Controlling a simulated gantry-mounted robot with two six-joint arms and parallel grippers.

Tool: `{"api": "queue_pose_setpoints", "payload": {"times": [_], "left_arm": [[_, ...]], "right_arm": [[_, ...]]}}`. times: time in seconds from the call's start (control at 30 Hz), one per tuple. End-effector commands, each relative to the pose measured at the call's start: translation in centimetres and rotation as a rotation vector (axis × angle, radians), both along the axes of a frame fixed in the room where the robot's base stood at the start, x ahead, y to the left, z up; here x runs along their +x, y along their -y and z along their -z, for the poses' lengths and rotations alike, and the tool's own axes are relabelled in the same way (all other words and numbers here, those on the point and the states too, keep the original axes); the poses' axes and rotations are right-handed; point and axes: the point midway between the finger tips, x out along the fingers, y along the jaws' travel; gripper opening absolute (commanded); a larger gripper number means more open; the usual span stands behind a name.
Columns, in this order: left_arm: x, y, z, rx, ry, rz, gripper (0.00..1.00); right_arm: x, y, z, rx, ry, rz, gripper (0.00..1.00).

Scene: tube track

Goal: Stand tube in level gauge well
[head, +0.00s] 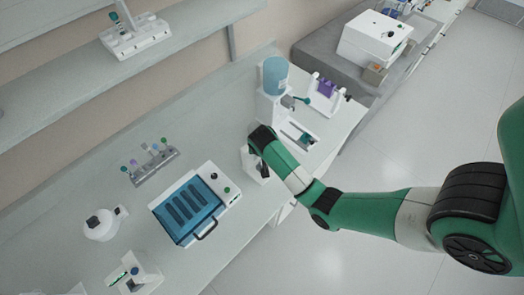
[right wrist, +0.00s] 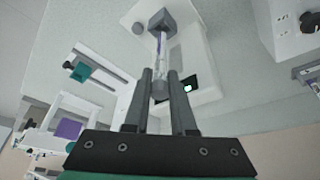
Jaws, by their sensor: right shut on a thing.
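A slim clear tube (right wrist: 162,58) with purple inside or on it shows in the right wrist view. My right gripper (right wrist: 161,80) is shut on it, with a grey end between the fingers. The tube's far end meets or overlaps a dark grey block with an opening (right wrist: 157,17), which looks like the gauge well. I cannot tell how deep it sits. The block is on a white device with a small dark screen (right wrist: 187,88). In the head view, my right gripper is at this white device (head: 247,160) near the bench's front edge, and the arm hides the tube. My left gripper is not in view.
A blue-lidded box (head: 188,208) and a rack of several tubes (head: 155,166) stand left of the device. A blue-topped dispenser (head: 275,76) and a rack with purple items (head: 325,91) stand behind. A round white device (head: 103,226) is farther left.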

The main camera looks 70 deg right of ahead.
Motion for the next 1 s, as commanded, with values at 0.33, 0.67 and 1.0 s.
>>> {"api": "queue_pose_setpoints", "payload": {"times": [0.33,0.67,1.0], "left_arm": [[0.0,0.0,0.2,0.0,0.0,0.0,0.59],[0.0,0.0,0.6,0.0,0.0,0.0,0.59],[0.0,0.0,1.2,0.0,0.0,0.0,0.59]], "right_arm": [[0.0,0.0,0.4,-0.001,0.0,0.0,0.0],[0.0,0.0,0.8,0.0,0.0,0.0,0.0],[0.0,0.0,1.6,0.0,0.0,0.0,0.0]]}}
